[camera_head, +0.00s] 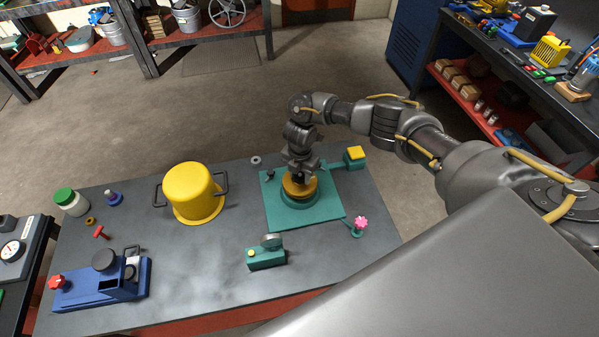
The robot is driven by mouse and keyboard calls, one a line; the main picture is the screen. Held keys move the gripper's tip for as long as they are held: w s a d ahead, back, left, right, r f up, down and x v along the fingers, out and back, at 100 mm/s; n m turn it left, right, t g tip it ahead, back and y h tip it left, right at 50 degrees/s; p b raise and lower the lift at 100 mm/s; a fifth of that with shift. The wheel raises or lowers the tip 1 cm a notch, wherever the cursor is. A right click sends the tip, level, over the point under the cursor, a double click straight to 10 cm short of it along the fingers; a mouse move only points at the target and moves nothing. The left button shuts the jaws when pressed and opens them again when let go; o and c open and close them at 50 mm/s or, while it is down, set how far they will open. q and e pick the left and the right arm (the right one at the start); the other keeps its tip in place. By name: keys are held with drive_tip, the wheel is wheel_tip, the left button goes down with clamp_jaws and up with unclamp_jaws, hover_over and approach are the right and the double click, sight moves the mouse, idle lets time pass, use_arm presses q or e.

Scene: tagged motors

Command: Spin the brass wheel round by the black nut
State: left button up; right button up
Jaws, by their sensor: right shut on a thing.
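The brass wheel (290,190) lies flat on top of a round green base, which stands on a green plate (275,215) on the grey workbench. My right gripper (299,178) points straight down over the wheel and is shut on the black nut (299,180) on the wheel's top. The nut is small and mostly hidden by the gripper and wrist. My left gripper is not in view.
A yellow pot (193,192) stands left of the green plate. A green box with a yellow top (355,156), a pink knob (360,223) and a small green device (266,256) surround the plate. A blue machine (100,283) sits at the bench's front left.

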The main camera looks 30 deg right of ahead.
drive_tip(key=o, duration=1)
drive_tip(key=n+b, duration=0.6)
drive_tip(key=n, duration=0.1)
drive_tip(key=n+b, duration=0.2)
drive_tip(key=n, duration=0.1)
drive_tip(key=shift+d+f+n+b, duration=0.1)
drive_tip(key=shift+f+n+b, duration=0.2)
drive_tip(key=shift+n+b, duration=0.1)
drive_tip(key=n+b, duration=0.1)
drive_tip(key=n, duration=0.2)
drive_tip(key=shift+r, duration=0.1)
drive_tip(key=shift+r+n, duration=0.15)
drive_tip(key=shift+n, duration=0.45)
